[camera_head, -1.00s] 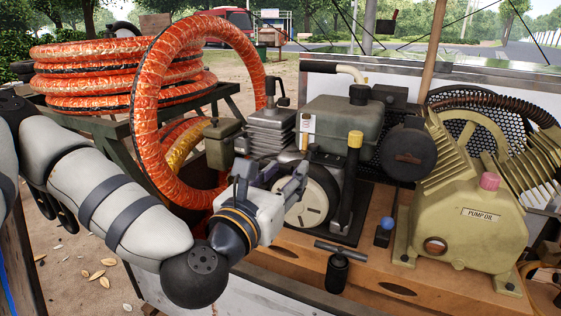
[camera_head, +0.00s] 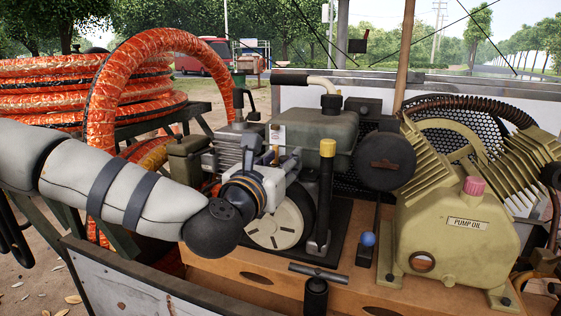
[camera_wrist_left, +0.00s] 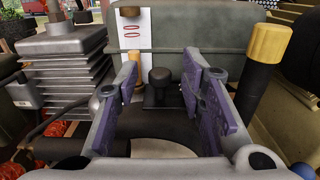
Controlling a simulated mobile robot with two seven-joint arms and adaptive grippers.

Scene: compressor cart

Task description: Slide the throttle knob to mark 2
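My left gripper (camera_head: 278,172) is in front of the small engine, and its fingers point at it. The left wrist view shows the gripper (camera_wrist_left: 161,75) open, with no object visibly held. A white plate with red marks (camera_wrist_left: 134,38) stands beyond the fingers; it also shows in the head view (camera_head: 278,132). A brown knob (camera_wrist_left: 130,11) sits at the plate's upper end and looks like the throttle knob. Its mark cannot be read. A black round knob (camera_wrist_left: 160,77) appears between the fingers, farther back. My right gripper is not in view.
A yellow-capped lever (camera_wrist_left: 268,45) stands right of the gripper. The finned silencer (camera_wrist_left: 62,60) is on the left. Behind is the grey-green tank (camera_head: 322,125). A round starter cover (camera_head: 275,222) lies below. An orange hose (camera_head: 105,135) loops at the left.

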